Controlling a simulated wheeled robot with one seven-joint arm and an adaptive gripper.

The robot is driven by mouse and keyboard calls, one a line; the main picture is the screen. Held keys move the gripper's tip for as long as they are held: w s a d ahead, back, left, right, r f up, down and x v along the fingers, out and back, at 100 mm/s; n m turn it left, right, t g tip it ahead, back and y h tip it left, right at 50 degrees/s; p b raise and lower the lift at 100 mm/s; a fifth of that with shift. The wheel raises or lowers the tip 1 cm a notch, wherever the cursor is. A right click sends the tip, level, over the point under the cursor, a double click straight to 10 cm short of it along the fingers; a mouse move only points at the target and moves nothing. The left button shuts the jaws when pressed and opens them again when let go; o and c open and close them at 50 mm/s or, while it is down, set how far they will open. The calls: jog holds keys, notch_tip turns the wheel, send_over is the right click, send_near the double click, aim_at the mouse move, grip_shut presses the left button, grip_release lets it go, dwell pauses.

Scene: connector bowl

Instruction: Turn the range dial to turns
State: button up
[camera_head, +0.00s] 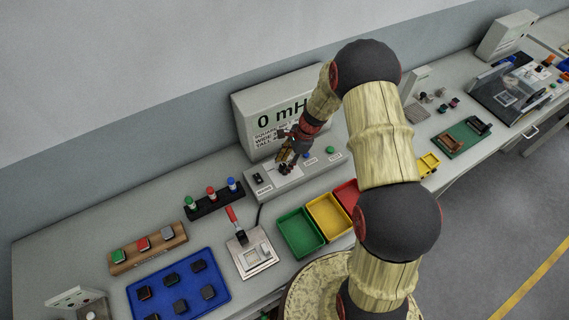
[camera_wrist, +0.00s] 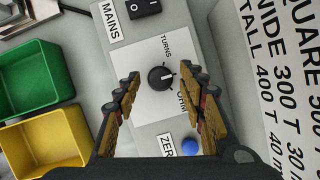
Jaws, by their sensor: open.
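The range dial (camera_wrist: 160,76) is a small round black knob with a white pointer mark, on a pale plate in the wrist view. The pointer faces roughly right, between the TURNS label (camera_wrist: 166,47) above and the OHM label (camera_wrist: 182,100) at lower right. My gripper (camera_wrist: 164,84) is open, one finger on each side of the dial, with visible gaps and no clear contact. In the head view my gripper (camera_head: 288,153) is over the meter's sloped front panel (camera_head: 290,182) and mostly covers the dial. The meter display (camera_head: 283,114) reads 0 mH.
A black MAINS switch (camera_wrist: 143,8) and a blue ZERO button (camera_wrist: 190,146) flank the dial. A green button (camera_head: 331,150) is farther right. Green (camera_head: 299,234) and yellow (camera_head: 328,217) trays and a red-handled lever fixture (camera_head: 250,252) stand before the meter.

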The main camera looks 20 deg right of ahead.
jog(key=shift+a+f, duration=0.1)
jog(key=shift+f, duration=0.1)
jog(key=shift+c, duration=0.6)
grip_shut()
